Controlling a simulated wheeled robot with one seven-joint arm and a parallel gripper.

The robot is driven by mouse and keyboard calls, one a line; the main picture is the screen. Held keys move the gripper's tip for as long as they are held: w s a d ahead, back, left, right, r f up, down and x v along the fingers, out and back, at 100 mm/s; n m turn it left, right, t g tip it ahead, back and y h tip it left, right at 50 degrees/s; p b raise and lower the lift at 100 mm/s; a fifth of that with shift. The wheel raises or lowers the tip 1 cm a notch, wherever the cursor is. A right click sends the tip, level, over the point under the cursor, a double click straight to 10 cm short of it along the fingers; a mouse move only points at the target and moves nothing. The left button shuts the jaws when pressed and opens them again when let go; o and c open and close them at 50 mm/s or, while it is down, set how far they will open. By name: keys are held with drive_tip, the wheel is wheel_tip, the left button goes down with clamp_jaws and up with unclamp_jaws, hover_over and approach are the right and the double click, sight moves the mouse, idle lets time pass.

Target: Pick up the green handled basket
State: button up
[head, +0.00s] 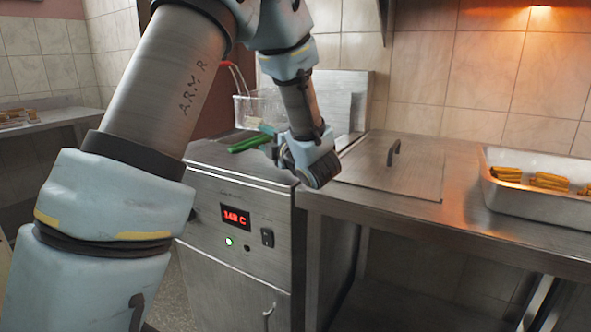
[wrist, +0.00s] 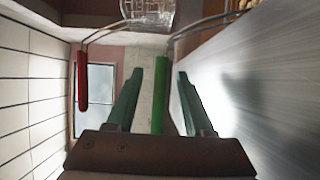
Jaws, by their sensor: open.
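The green handle (head: 248,144) of a basket lies over the front of the fryer top in the head view. In the wrist view the green handle (wrist: 158,95) stands between my two open fingers, a little nearer the right one. A wire runs from it up to the right, toward a basket only partly in view at the top edge. My gripper (head: 268,134) is just right of the handle in the head view. My gripper (wrist: 161,73) is open around the handle. I cannot tell whether a finger touches it.
A wire basket (head: 252,110) with a red handle (head: 234,74) is raised behind; the red handle (wrist: 82,78) is left of my fingers. The fryer (head: 232,190) adjoins a steel counter (head: 420,215) with a lid (head: 395,168) and a tray (head: 545,207) of fried sticks.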

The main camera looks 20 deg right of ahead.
drive_tip(key=shift+c, duration=0.2)
clamp_jaws()
idle(1.1)
